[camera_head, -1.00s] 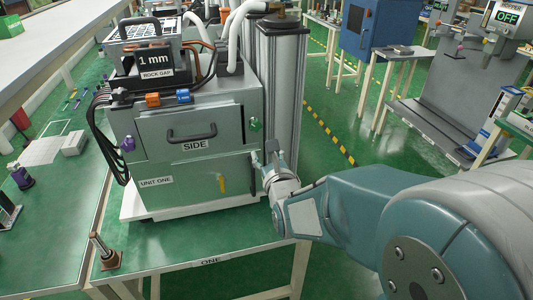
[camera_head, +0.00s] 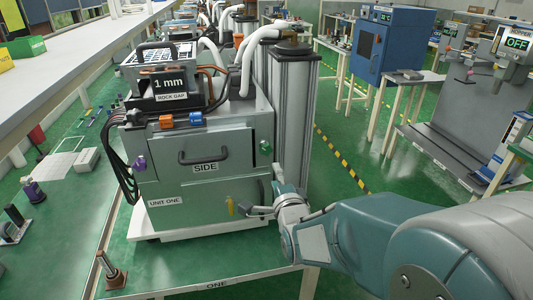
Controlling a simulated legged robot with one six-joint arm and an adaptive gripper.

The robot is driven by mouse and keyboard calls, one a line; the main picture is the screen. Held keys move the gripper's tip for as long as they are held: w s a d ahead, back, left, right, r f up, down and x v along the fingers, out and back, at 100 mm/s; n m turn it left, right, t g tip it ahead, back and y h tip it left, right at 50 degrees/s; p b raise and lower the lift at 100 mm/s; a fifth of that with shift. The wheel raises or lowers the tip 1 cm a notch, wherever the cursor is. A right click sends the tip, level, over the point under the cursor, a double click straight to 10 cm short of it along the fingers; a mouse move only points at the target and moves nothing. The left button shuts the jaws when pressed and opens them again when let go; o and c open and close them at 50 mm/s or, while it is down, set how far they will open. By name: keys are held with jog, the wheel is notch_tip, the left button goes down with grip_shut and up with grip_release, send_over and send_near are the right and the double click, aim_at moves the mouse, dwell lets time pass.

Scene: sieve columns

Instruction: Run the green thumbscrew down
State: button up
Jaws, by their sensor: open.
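The green thumbscrew (camera_head: 265,147) is on the upper right of the front face of the grey UNIT ONE cabinet (camera_head: 165,190), at the right of the SIDE panel. My gripper (camera_head: 261,192) is open and empty below the thumbscrew, by the cabinet's lower right corner. One finger points up along the cabinet's right edge. The other reaches left toward the yellow handle (camera_head: 230,205); I cannot tell whether it touches anything. The gripper is apart from the green thumbscrew. A purple thumbscrew (camera_head: 140,164) is on the left side of the same face.
The SIDE panel has a dark handle (camera_head: 203,158). Black cables (camera_head: 118,180) hang at the cabinet's left. A small post on a brown base (camera_head: 111,272) stands on the green table (camera_head: 170,268). A tall metal column (camera_head: 292,110) rises behind the cabinet's right.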

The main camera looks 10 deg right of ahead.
aim_at(267, 153)
jog(key=w+n, duration=0.3)
jog(key=n, duration=0.3)
jog(key=w+n, duration=0.4)
jog(key=n, duration=0.3)
jog(key=w+n, duration=0.4)
jog(key=n, duration=0.3)
jog(key=shift+w+f, duration=0.15)
jog(key=shift+w, duration=0.1)
jog(key=shift+d, duration=0.1)
grip_shut()
